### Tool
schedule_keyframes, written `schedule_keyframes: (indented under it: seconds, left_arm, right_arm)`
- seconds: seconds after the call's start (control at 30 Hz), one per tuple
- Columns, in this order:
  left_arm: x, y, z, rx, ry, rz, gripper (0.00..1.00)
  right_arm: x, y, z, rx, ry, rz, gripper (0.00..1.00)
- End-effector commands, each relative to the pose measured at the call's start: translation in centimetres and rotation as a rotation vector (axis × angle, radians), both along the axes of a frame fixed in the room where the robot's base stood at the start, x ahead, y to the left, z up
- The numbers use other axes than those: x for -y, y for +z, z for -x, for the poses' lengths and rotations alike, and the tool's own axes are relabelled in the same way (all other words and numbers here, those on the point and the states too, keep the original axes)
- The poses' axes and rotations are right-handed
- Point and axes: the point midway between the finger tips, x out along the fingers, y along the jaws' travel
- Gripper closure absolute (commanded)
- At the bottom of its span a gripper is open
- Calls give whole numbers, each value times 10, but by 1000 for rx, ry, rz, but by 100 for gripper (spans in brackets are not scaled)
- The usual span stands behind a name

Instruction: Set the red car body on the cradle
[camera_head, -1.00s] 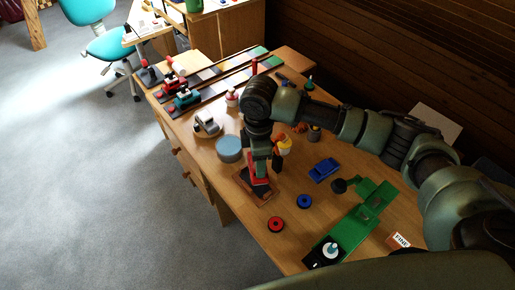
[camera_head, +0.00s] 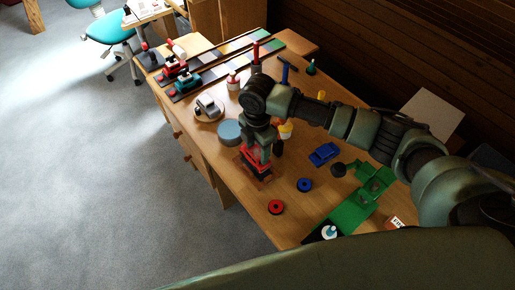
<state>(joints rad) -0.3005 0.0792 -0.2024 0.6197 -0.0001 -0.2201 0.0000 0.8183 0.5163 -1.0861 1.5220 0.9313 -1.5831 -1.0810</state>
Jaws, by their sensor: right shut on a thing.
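My right gripper (camera_head: 258,150) points down over the near left part of the wooden bench. It is shut on the red car body (camera_head: 257,167), and the fingers and wrist hide part of it. The wooden cradle (camera_head: 264,184) shows only in part, directly below the red body. I cannot tell whether the body touches the cradle or hangs just above it. My left gripper is not in view.
A blue car body (camera_head: 323,153), a blue ring (camera_head: 305,185) and a red ring (camera_head: 276,207) lie to the right and in front. A green fixture (camera_head: 354,212) stands front right. A light-blue round tin (camera_head: 229,132) is close left of the gripper.

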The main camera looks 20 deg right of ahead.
Motion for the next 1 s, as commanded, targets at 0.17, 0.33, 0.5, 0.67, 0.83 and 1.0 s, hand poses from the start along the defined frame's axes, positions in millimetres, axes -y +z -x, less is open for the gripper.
schedule_keyframes:
  seconds: [0.17, 0.33, 0.5, 0.67, 0.83, 1.0]
  left_arm:
    - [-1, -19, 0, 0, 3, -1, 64]
    - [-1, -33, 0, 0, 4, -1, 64]
    - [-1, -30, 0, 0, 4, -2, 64]
    - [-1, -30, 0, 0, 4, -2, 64]
    - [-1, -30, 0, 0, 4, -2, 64]
    - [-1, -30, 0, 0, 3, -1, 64]
  right_arm:
    - [0, -17, 0, 1, 0, 1, 90]
    - [0, -30, 0, 1, 0, 1, 90]
    - [0, -37, 0, -1, -2, -1, 90]
    - [0, -40, 0, 0, -1, -1, 90]
    - [0, -40, 0, 0, -1, 0, 90]
    - [0, -40, 0, 0, -1, -1, 22]
